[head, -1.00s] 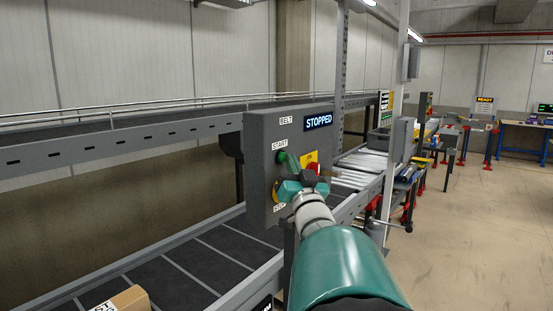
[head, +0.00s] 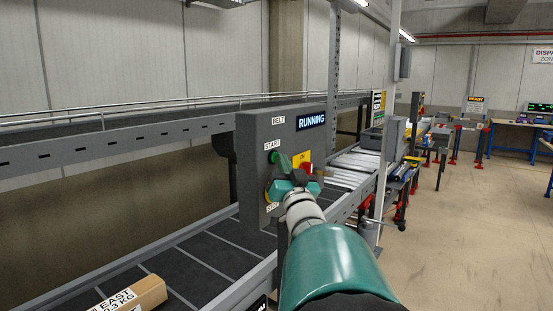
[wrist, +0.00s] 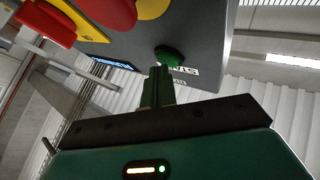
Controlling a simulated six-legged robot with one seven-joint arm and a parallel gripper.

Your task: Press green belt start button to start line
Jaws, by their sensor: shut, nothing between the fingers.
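The grey belt control box (head: 252,160) stands in the middle of the head view. Its display (head: 311,121) reads RUNNING. The green start button (head: 273,157) is on its face by the START label, and it also shows in the wrist view (wrist: 168,57). My gripper (head: 284,160) is shut and empty, with its fingertips (wrist: 160,70) at or just short of the green button in the wrist view; I cannot tell whether they touch. A red button (head: 306,168) on a yellow plate sits right of the start button, partly hidden by my gripper.
A cardboard box (head: 148,291) lies on the dark belt (head: 195,262) at lower left. A roller conveyor (head: 350,170) runs behind the control box. A grey post (head: 391,100) stands right of it. The floor at the right is open.

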